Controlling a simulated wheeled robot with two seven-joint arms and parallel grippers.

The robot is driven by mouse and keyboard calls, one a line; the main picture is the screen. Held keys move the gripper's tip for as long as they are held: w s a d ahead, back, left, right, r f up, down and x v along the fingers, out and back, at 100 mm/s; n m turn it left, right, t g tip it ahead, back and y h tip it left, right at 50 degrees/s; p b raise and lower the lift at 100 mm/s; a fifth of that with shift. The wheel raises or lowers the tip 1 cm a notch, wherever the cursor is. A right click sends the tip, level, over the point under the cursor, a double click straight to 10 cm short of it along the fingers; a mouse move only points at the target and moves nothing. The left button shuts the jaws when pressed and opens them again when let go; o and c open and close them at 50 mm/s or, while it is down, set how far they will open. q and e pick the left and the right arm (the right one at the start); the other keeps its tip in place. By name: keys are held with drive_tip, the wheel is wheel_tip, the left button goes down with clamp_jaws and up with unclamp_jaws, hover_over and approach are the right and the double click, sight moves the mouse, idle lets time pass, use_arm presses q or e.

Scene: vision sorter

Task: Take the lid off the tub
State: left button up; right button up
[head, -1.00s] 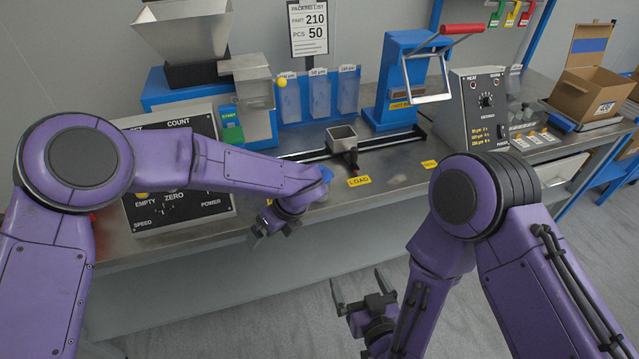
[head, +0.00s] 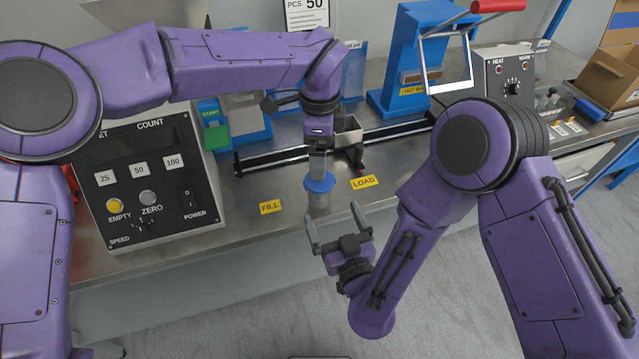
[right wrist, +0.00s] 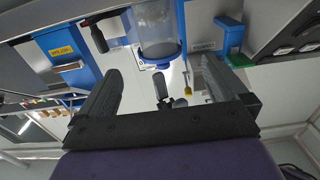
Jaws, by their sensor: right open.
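The small clear tub (head: 318,200) stands upright near the front edge of the steel bench, between the FILL and LOAD labels. Its round blue lid (head: 319,184) is on top. My left gripper (head: 317,172) points straight down over the lid, at or just above it. It is seen edge-on, so its jaw gap and any contact are unclear. My right gripper (head: 333,228) is open and empty, in front of the tub and lower right of it. The right wrist view shows the tub (right wrist: 157,25) upside down with its blue lid (right wrist: 158,58) beyond my open right fingers.
A grey control box (head: 145,185) stands left of the tub. A black rail with a small square metal cup (head: 347,133) lies behind it. A blue sealer (head: 405,75) with a red-handled lever stands at the back right. The bench front right of the tub is clear.

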sight(324, 194)
use_arm(q)
drive_tip(key=shift+w+f, duration=0.1)
use_arm(e)
drive_tip(key=x, duration=0.8)
drive_tip(key=shift+d+f, duration=0.1)
drive_tip(key=shift+w, duration=0.3)
drive_tip(key=c, duration=1.5)
use_arm(q)
wheel_tip(324, 194, up, 5)
drive_tip(key=n, duration=0.7)
wheel_tip(324, 194, down, 12)
